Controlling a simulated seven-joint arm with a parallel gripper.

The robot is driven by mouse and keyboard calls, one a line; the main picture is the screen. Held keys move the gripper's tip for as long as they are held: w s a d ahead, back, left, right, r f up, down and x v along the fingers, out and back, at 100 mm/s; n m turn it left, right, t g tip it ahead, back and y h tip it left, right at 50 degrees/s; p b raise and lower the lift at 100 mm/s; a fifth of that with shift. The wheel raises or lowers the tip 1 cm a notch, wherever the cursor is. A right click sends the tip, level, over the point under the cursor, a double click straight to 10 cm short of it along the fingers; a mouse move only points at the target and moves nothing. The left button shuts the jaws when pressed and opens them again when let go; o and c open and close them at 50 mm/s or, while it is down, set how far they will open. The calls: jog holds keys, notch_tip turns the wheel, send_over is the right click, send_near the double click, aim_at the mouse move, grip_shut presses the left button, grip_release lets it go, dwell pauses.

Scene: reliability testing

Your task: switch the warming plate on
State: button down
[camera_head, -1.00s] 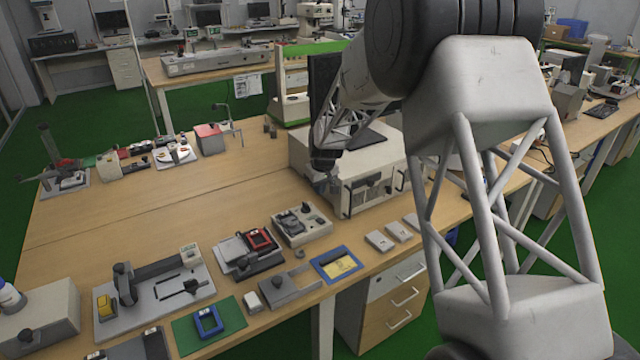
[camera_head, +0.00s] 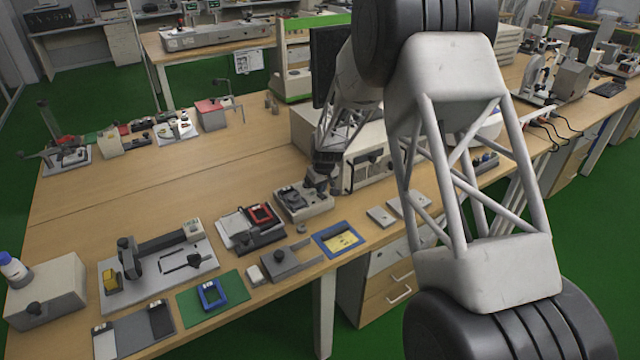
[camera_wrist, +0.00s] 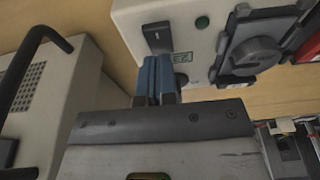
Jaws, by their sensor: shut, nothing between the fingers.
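The warming plate, a pale box (camera_head: 318,206) with a dark round top part, sits mid-bench in the head view. The dark plate part (camera_wrist: 258,52) is to the right. My gripper (camera_wrist: 155,60) has its blue fingers together and empty, tips close to the rocker switch; contact is not clear. In the head view my gripper (camera_head: 320,186) is over the box, its fingertips hard to see. The switch's position cannot be told.
A large white instrument (camera_head: 305,128) with black handles stands just behind; its handle (camera_wrist: 62,40) shows at the wrist view's left. A device with a red frame (camera_head: 260,213) sits close to the left.

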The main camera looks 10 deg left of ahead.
jog(key=shift+f, duration=0.15)
jog(key=shift+f+g, duration=0.2)
jog(key=shift+g, duration=0.1)
jog(key=shift+h, duration=0.3)
jog(key=shift+s+d, duration=0.1)
jog(key=shift+s+d+r, duration=0.2)
jog(key=shift+s+d, duration=0.25)
jog(key=shift+s, duration=0.05)
jog(key=shift+r, duration=0.15)
dwell(0.3)
